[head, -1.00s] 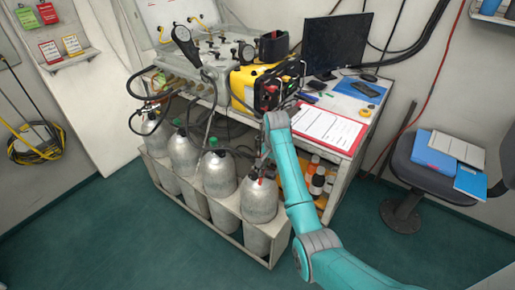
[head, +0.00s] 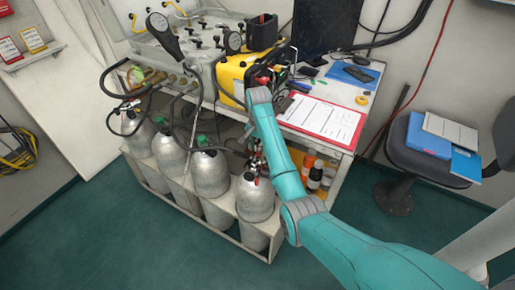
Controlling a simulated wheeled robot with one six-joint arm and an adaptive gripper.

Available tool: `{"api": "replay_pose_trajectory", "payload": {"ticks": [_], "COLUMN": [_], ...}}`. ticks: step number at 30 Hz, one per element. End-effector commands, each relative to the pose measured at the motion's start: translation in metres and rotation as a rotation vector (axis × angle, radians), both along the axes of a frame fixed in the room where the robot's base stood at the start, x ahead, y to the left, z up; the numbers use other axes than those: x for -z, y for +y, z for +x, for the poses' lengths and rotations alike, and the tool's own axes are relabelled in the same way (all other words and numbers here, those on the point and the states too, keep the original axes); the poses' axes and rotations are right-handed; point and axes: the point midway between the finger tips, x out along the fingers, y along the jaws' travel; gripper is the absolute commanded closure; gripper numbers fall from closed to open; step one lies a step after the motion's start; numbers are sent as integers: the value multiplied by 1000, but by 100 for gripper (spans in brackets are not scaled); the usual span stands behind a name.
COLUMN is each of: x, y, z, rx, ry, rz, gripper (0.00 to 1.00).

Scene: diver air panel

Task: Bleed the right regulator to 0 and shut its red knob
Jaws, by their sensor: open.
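The grey air panel (head: 185,62) stands on the bench at the back left, with several black knobs on top. I cannot tell which part is the right regulator, and no gauge can be read. A small red part (head: 257,181) shows at the neck of the rightmost grey cylinder (head: 255,200); I cannot tell if it is the knob. My gripper (head: 249,145) is mostly hidden behind my teal forearm, above and near that neck. It is open, and I see nothing held.
Several grey cylinders stand in a white rack (head: 205,215) before the bench. A yellow case (head: 232,78) sits beside the panel. A red clipboard (head: 322,119) lies on the bench. Dark hoses hang in front. A dark chair (head: 437,160) stands right. The green floor at left is clear.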

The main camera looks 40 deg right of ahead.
Motion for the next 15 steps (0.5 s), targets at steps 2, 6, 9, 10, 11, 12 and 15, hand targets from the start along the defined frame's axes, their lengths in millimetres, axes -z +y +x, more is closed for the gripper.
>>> {"api": "replay_pose_trajectory", "payload": {"ticks": [2, 6, 9, 10, 11, 12, 15], "x": [11, 21, 24, 24, 25, 25, 25], "y": [3, 5, 6, 6, 6, 6, 6], "z": [-4, -7, -8, -8, -8, -8, -8], "rx": [0, 2, 2, 2, 2, 2, 2], "ry": [1, 0, -1, -1, -1, -1, -1], "rz": [1, 0, -1, -1, -1, -1, -1], "gripper": [53, 53, 53, 53, 53, 53, 53]}}
